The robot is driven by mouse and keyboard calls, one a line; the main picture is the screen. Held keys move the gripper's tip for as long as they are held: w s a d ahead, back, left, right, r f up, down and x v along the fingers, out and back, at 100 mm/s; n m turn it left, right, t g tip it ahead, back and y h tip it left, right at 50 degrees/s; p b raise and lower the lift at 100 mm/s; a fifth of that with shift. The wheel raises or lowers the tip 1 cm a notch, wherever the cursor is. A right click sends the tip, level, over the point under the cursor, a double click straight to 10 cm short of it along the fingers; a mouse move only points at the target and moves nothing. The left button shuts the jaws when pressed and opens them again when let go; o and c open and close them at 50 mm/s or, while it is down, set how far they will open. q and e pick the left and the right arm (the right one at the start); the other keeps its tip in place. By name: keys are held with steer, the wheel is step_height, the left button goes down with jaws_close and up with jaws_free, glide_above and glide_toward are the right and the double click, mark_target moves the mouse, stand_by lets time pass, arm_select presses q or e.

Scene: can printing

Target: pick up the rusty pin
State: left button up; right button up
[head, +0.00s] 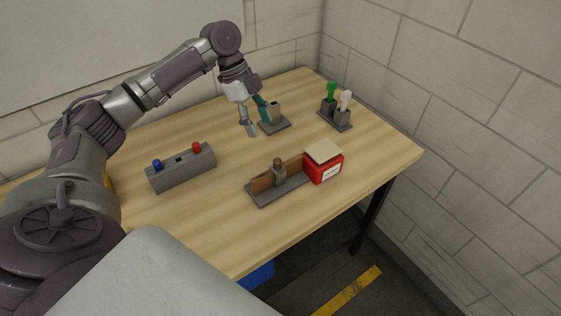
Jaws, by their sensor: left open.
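A small brown, rusty-looking pin (278,163) stands upright in a grey holder on a dark base near the front middle of the table. It is most likely the rusty pin. My left gripper (255,121) is open and points down over the back of the table, behind and a little left of the pin, apart from it. Next to its fingers a teal piece shows; I cannot tell whether it belongs to the gripper or to the grey stand (274,125) behind. My right gripper is out of view.
A brown board (262,183) and a red box with a tan top (323,163) are beside the pin. A grey block with blue and red knobs (181,169) is at left. A holder with green and white-topped items (341,117) stands at the back right. The table's (365,165) right side is clear.

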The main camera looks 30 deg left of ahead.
arm_select(q)
steer(key=p, duration=0.1)
glide_above(277, 159)
steer(key=a, duration=0.2)
step_height(277, 159, down, 6)
steer(key=shift+s+f+p, duration=0.4)
steer(key=shift+f, duration=0.05)
steer(key=p+x, duration=0.1)
steer(key=x, duration=0.1)
steer(key=p+x, duration=0.1)
steer(key=x, duration=0.1)
steer(key=shift+w+f, duration=0.2)
steer(key=shift+w, duration=0.05)
steer(key=shift+d+f, duration=0.1)
steer(key=shift+f, duration=0.25)
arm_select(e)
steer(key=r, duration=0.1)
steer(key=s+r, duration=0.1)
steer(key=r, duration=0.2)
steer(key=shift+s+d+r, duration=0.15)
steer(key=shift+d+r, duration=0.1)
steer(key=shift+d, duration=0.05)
arm_select(q)
steer(key=shift+c, duration=0.3)
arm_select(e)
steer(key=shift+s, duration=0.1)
arm_select(q)
jaws_close()
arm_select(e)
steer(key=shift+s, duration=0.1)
